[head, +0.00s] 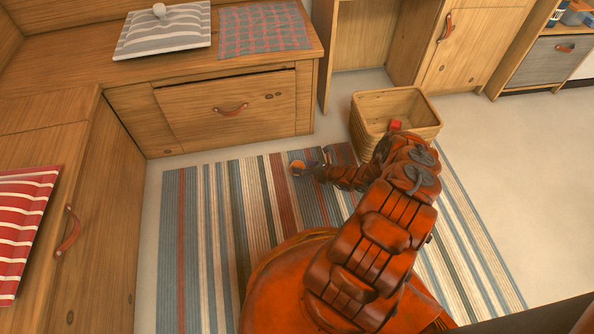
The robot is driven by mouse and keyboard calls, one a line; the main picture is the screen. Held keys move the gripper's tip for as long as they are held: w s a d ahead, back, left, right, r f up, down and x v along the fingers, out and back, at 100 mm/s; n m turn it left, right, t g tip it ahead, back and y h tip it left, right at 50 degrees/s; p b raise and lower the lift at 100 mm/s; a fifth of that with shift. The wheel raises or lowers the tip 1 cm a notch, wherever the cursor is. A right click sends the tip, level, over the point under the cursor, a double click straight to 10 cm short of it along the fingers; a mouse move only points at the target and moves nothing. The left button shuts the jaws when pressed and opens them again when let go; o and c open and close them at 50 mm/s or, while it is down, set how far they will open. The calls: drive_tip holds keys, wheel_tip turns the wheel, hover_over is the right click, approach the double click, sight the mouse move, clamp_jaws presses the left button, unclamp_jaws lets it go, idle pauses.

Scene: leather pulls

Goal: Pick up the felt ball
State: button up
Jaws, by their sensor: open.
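A small round orange thing, which looks like the felt ball (297,168), is low over or on the striped rug. My gripper (308,169) is right at its right side, with the dark fingers pointing left toward it. The jaws are open. The fingers partly overlap the ball's right side, and I cannot tell whether they touch it.
The striped rug (205,240) covers the floor around the ball. A wicker basket (432,128) with a small red thing (395,125) inside stands behind my arm. A wooden bench drawer (228,110) rises behind the rug, and a wooden cabinet (110,210) stands left.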

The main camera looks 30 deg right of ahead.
drive_tip(key=shift+x, duration=0.9)
drive_tip(key=shift+c, duration=0.2)
drive_tip(key=c, duration=1.2)
